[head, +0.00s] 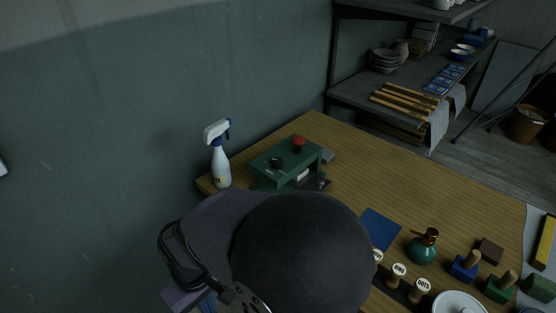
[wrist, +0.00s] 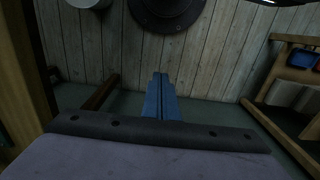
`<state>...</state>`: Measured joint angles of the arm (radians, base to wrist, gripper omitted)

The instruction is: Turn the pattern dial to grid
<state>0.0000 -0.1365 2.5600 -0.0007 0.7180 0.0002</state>
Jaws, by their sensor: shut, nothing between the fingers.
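A green box-like device (head: 287,160) stands on the wooden table near the wall, with a dark round knob (head: 277,162) and a red knob or button (head: 299,141) on top. The dark knob may be the pattern dial; any marks around it are too small to read. In the wrist view my gripper (wrist: 160,78) has its blue fingers together, with nothing between them. It points at a plank wall, and the green device is not in that view. In the head view my arm hides the fingertips and part of the table.
A white spray bottle (head: 220,158) stands left of the green device. Round-topped stamps (head: 399,270), a green bottle (head: 424,246), a blue sheet (head: 380,229) and a white dish (head: 459,303) are at the right front. The table's middle (head: 370,165) is clear. Shelves (head: 400,92) stand behind.

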